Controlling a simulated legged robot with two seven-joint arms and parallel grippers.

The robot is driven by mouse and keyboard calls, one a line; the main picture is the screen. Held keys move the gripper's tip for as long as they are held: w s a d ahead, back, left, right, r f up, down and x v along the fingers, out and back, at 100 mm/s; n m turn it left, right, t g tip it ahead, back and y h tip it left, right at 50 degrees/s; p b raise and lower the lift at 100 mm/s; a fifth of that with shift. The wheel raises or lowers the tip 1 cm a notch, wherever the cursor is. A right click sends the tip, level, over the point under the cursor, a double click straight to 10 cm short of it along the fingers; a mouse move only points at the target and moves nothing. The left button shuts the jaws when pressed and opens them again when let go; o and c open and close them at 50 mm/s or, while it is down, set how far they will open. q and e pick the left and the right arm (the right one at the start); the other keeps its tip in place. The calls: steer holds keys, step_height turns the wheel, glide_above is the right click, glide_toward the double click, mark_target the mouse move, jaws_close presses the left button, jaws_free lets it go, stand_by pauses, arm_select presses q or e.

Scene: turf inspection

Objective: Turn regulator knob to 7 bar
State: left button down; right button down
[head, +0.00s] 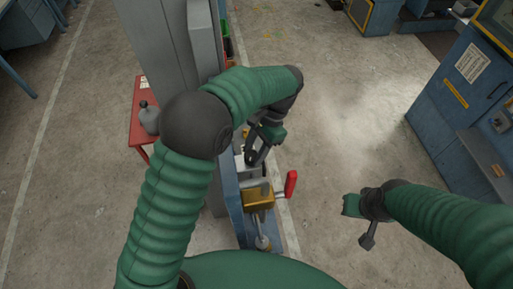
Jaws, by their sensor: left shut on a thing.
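The regulator (246,166) is a small grey and dark unit on the narrow blue bench beside the grey column. My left gripper (257,156) reaches over it from above and is shut on its dark knob, which the fingers largely hide. The bar scale is too small to read from here. My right gripper (367,241) hangs over the bare floor at the right, away from the bench. I cannot tell whether its fingers are apart.
A brass block (258,197) and a red-handled lever (290,184) sit just in front of the regulator. A red table (137,126) with a grey bottle (149,118) stands at the left. Blue cabinets (455,120) stand at the right. The floor between is clear.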

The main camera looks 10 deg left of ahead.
arm_select(q)
steer(key=shift+a+n+g+h+p, duration=0.15)
steer(key=shift+n+g+h+p, duration=0.2)
steer(key=shift+n, duration=0.85)
steer(key=c, duration=1.1)
jaws_free()
steer(key=shift+o, duration=1.2)
steer(key=shift+s+a, duration=0.1)
steer(key=shift+s, duration=0.05)
